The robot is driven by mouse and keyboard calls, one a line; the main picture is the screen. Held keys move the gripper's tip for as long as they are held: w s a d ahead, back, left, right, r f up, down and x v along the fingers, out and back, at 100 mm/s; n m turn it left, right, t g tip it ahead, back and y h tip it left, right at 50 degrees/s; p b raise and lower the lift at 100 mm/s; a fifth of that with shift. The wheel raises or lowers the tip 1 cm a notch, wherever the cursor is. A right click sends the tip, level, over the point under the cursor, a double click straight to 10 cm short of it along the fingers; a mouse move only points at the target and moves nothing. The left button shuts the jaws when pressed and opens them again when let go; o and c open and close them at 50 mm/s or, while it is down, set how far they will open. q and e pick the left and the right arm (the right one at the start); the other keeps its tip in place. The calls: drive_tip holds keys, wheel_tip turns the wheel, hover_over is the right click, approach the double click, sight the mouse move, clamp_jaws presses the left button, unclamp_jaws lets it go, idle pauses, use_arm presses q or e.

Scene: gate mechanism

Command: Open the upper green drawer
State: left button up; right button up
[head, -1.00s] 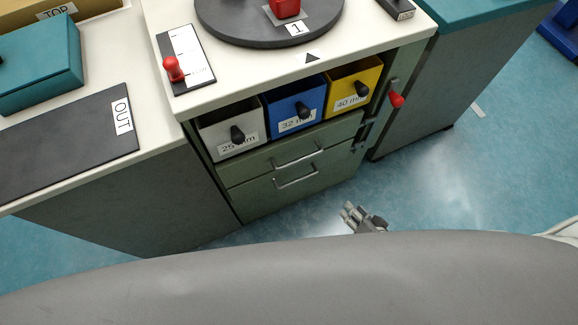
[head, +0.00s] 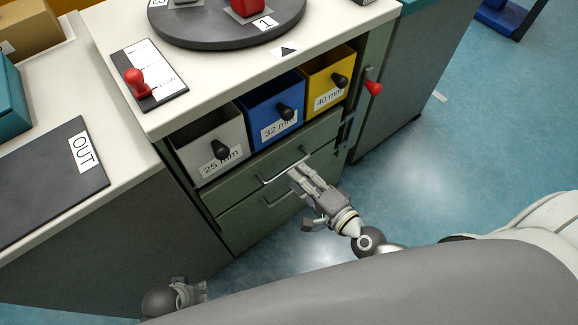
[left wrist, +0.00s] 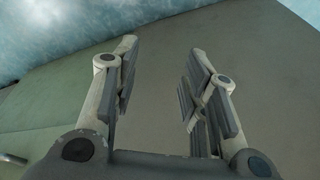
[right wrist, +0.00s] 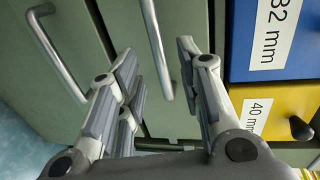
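The upper green drawer (head: 238,185) is shut, below a row of bins. Its metal bar handle (head: 284,166) also shows in the right wrist view (right wrist: 155,45), ahead of and between the lines of the fingers. My right gripper (head: 296,178) is open, with its fingertips close to this handle; I cannot tell whether they touch it. In the right wrist view the open fingers (right wrist: 157,58) have nothing clamped between them. My left gripper (head: 203,290) is low at the left, away from the drawers. In the left wrist view its fingers (left wrist: 163,50) are open and empty, facing a plain grey-green panel.
The lower drawer (head: 245,225) is shut, with its own handle (right wrist: 55,55). Above are a white bin (head: 208,145), a blue bin (head: 270,112) and a yellow bin (head: 328,85) with black knobs. A red knob (head: 373,88) protrudes at the right. Floor in front is clear.

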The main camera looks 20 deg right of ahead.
sight(290, 167)
drive_tip(key=shift+x, duration=2.65)
clamp_jaws()
